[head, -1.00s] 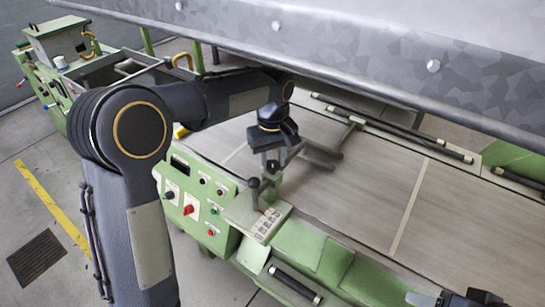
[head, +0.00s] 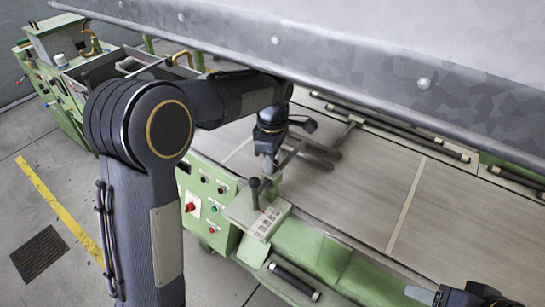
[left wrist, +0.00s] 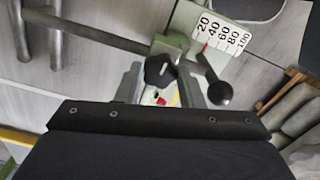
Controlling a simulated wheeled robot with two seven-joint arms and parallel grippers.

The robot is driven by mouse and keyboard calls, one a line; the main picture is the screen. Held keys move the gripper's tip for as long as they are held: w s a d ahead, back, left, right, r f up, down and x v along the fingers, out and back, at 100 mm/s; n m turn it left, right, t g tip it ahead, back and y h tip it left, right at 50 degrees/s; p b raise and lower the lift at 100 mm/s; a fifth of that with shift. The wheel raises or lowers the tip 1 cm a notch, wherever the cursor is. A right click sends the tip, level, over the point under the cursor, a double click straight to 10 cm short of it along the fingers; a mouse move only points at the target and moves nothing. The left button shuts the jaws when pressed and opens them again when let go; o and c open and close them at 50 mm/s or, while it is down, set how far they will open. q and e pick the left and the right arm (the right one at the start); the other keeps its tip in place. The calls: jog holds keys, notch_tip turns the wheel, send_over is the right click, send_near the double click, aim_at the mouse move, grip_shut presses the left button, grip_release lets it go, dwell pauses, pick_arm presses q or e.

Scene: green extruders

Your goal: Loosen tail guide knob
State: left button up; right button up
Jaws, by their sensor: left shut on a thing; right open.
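The tail guide knob (left wrist: 158,70), dark and lobed, shows in the left wrist view on a grey-green bracket with a long bar. My left gripper (left wrist: 160,84) has its two grey fingers on either side of it and is shut on it. In the head view my left gripper (head: 268,160) is over the machine's near edge, and the knob is too hidden to make out there. My right gripper (head: 470,298) is at the bottom right of the head view, partly cut off, away from the knob.
A ball-ended lever (left wrist: 218,92) stands close to the right finger in the left wrist view. Beside it is a white scale plate (left wrist: 224,35) with a red pointer. A green control panel (head: 210,195) and a wide belt (head: 360,200) lie around; a large metal sheet (head: 400,60) hangs above.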

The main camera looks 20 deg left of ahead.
pick_arm(q)
jog(key=shift+n, duration=0.4)
jog(key=o, duration=1)
notch_tip(320, 180, up, 8)
jog(key=shift+f, duration=0.1)
jog(key=shift+a, duration=0.1)
